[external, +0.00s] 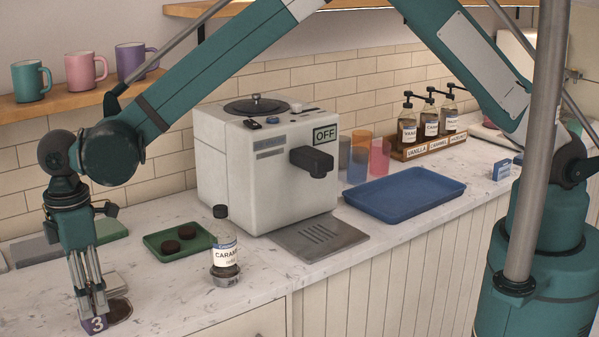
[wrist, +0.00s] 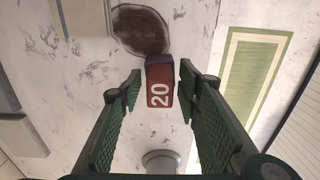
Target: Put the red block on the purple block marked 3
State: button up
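The red block (wrist: 160,92), marked 20, sits between the two fingertips of my gripper (wrist: 159,82) in the wrist view. A narrow gap shows on each side of it, so my gripper is open around it. The purple block (external: 95,324), marked 3, is right below my gripper (external: 92,299) in the external view. A purple edge (wrist: 159,60) shows past the far end of the red block in the wrist view, and the red block appears to rest on it. The fingers hide the red block in the external view.
A dark round patch (wrist: 141,30) lies on the counter beside the blocks. A caramel bottle (external: 225,256) and a green tray (external: 160,250) with two dark discs stand to the right. The coffee machine (external: 255,185) and a blue tray (external: 405,203) are farther right.

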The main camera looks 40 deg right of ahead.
notch_tip(320, 180, up, 12)
jog(key=shift+r, duration=0.1)
dwell(0.6)
dwell(0.5)
dwell(0.4)
